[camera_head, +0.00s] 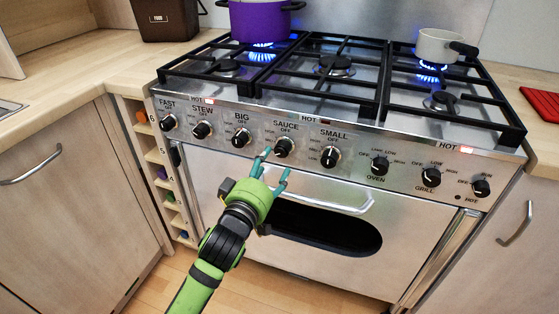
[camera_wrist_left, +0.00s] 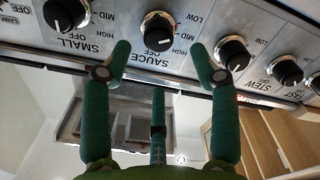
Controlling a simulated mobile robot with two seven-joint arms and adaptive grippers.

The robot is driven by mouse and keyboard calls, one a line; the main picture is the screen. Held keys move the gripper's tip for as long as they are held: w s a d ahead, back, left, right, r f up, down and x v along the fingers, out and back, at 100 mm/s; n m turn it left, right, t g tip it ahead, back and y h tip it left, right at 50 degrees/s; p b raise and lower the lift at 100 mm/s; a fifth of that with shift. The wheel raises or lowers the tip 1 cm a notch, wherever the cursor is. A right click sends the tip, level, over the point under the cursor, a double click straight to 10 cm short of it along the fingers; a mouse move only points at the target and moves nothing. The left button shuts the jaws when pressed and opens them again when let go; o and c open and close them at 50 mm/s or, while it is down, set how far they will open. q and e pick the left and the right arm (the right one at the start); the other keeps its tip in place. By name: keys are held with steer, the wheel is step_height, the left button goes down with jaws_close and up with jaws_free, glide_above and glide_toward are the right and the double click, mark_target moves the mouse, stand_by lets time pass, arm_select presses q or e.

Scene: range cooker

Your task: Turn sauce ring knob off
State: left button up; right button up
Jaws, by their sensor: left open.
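The sauce knob (camera_head: 284,147) is a round black knob with a silver ring on the cooker's front panel, under the label SAUCE. It also shows at the top of the left wrist view (camera_wrist_left: 158,28), where a white mark is seen on its face; its exact setting is hard to tell. My left gripper (camera_head: 274,163) is open and empty just in front of and below this knob. In the left wrist view its green fingertips (camera_wrist_left: 160,58) are spread to either side of the knob, apart from it. My right gripper is not in view.
The big knob (camera_head: 241,138) and small knob (camera_head: 330,157) flank the sauce knob. The oven door handle (camera_head: 325,204) runs below the panel, close to my gripper. A purple pot (camera_head: 262,22) and a white saucepan (camera_head: 438,46) stand over blue flames.

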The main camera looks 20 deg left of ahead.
mark_target(279, 153)
arm_select(q)
steer(key=w, duration=0.6)
steer(key=shift+w, duration=0.4)
steer(key=shift+c, duration=0.4)
